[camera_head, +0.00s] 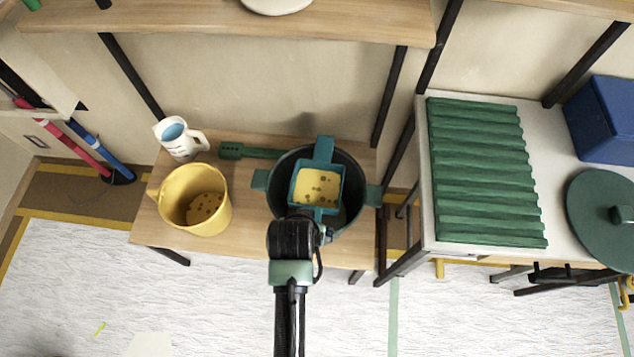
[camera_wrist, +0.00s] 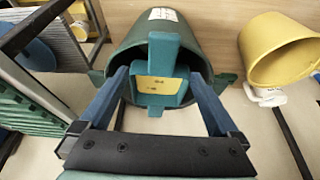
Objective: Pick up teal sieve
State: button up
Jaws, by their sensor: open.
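The teal sieve (camera_head: 321,151) is square, with a spotted yellow inside and a tab handle on its far side. It sits over the mouth of a dark green pot (camera_head: 353,215) on the wooden table. My gripper (camera_head: 312,214) is at the sieve's near side; my wrist hides part of that side. In the wrist view, my gripper (camera_wrist: 158,77) is open, with its two blue fingers spread to either side of the sieve (camera_wrist: 160,98). Whether the fingers touch it I cannot tell. The pot (camera_wrist: 128,52) is behind the sieve there.
A yellow bucket (camera_head: 215,220) with spotted contents and a white jug (camera_head: 180,139) stand left of the pot. A green spatula (camera_head: 250,152) lies behind. A wooden shelf (camera_head: 180,18) runs above. Right is a white table (camera_head: 470,249) with a ribbed green board (camera_head: 480,170).

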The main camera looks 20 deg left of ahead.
jog(key=x, duration=0.5)
jog(key=b+x, duration=0.1)
jog(key=x, duration=0.4)
jog(key=shift+w+a+r, duration=0.1)
jog(key=shift+a, duration=0.1)
grip_shut()
dwell(0.3)
